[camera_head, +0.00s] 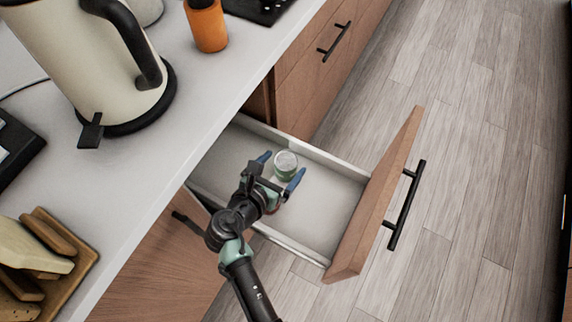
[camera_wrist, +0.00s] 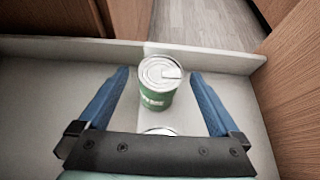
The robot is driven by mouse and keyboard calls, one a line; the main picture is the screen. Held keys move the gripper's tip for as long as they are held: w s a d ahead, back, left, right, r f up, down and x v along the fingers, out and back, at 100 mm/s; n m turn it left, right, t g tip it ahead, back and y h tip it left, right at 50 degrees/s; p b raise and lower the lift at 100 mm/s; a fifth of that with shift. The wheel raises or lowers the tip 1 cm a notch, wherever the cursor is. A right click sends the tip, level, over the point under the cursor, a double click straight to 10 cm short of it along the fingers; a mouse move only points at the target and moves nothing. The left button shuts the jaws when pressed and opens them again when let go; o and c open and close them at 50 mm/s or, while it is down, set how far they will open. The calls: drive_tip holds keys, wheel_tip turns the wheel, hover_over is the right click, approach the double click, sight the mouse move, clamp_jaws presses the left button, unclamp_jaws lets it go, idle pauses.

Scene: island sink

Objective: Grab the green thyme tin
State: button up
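The green thyme tin (camera_head: 285,167) stands upright inside an open drawer (camera_head: 318,215), with a silvery lid on top. In the wrist view the tin (camera_wrist: 156,100) shows its green label with white lettering and a ring-pull style lid. My gripper (camera_head: 280,172) is open and reaches down into the drawer. In the wrist view its two blue fingers (camera_wrist: 163,85) are on either side of the tin, with a gap on each side. A second round silvery lid (camera_wrist: 160,132) shows partly behind the gripper's dark bar; the rest of it is hidden.
The drawer walls close in around my gripper, and the drawer front with its black handle (camera_head: 406,205) stands out over the wooden floor. A cream kettle (camera_head: 100,55), an orange bottle (camera_head: 207,25) and a wooden tray (camera_head: 75,275) are on the counter. The drawer floor right of the tin is bare.

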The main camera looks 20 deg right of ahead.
drive_tip(key=c, duration=1.4)
